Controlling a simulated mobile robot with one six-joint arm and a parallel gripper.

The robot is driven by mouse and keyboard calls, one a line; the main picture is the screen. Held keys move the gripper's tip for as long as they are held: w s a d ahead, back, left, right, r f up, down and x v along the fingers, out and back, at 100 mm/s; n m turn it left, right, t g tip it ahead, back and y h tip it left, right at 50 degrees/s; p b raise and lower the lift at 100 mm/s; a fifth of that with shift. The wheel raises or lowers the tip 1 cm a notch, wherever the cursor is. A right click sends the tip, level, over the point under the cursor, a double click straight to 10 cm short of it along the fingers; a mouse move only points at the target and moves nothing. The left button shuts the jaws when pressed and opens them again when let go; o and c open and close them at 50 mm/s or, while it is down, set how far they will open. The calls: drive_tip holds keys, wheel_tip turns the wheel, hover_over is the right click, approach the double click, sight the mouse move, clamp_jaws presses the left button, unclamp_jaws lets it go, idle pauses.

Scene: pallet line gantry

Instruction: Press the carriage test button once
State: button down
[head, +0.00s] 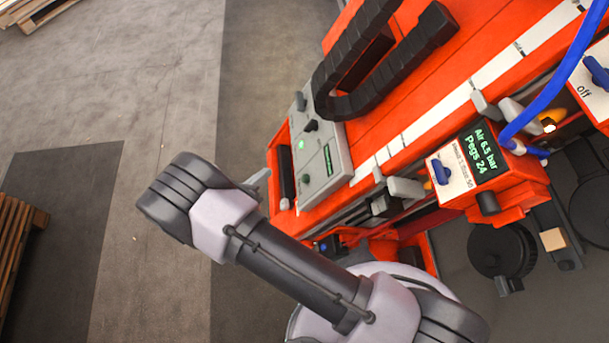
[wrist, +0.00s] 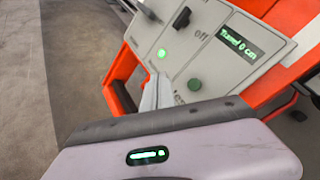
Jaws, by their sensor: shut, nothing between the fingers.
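A grey control panel (head: 335,140) sits on the red gantry in the head view; it also fills the upper wrist view (wrist: 225,75). It bears a brightly lit green round control (wrist: 161,53) and a darker green round button (wrist: 194,85). I cannot read which label names the carriage test button. A small screen (wrist: 239,43) on the panel reads "Travel 0 cm". My gripper (wrist: 158,77) is shut and empty, its pale fingers left of the darker green button and below the lit one. Contact with the panel cannot be told. In the head view my wrist mostly hides the gripper.
A black switch (wrist: 182,17) marked "off" is on the same panel. A black cable chain (head: 345,90) loops close above it. A second box with a screen (head: 485,155) reads "Air 6.5 bar, Pegs 24". A blue hose (head: 555,85) hangs at right. Open floor (head: 170,80) lies left.

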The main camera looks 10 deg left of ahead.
sight(306, 178)
drive_tip(key=shift+d, duration=0.1)
drive_tip(key=w+d+f, duration=0.2)
drive_tip(key=d+f, duration=0.2)
drive_tip(key=d, duration=0.3)
drive_tip(key=shift+d+p, duration=0.25)
drive_tip(key=shift+p, duration=0.05)
drive_tip(key=shift+f, duration=0.1)
idle(1.7)
drive_tip(key=shift+d+f, duration=0.15)
drive_tip(key=shift+d, duration=0.2)
drive_tip(key=shift+w+d+f, duration=0.1)
drive_tip(key=shift+d+f, duration=0.15)
drive_tip(key=shift+d, duration=0.2)
idle(0.6)
drive_tip(key=shift+a+r+b, duration=0.35)
drive_tip(key=shift+a+r, duration=0.1)
drive_tip(key=shift+a, duration=0.4)
